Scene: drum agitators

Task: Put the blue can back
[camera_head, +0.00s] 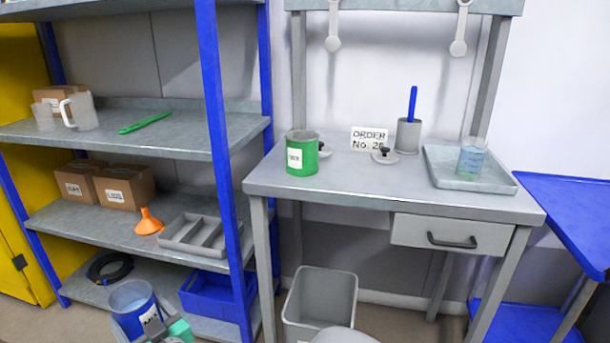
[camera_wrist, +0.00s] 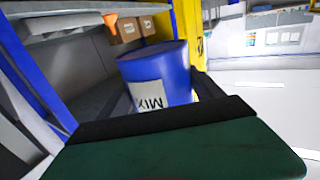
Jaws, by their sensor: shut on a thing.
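The blue can (camera_head: 128,318) is at the lower left of the head view, in front of the lower shelves, with its open top facing up. It bears a white label, which reads MIX in the wrist view, where the can (camera_wrist: 178,70) appears beyond the jaw. My gripper (camera_head: 162,328), with teal-green parts, is at the can's right side and shut on it. In the wrist view my gripper (camera_wrist: 165,118) shows as a black edge and a dark green face that cover the can's lower part. The frame edge cuts off part of my gripper in the head view.
The shelf unit (camera_head: 165,138) carries boxes, an orange funnel (camera_head: 148,222), a grey divided tray (camera_head: 190,235) and a blue bin (camera_head: 215,293). A black coil (camera_head: 108,268) lies behind the can. The workbench (camera_head: 350,185) holds a green can (camera_head: 302,155). A grey wastebasket (camera_head: 320,300) stands below.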

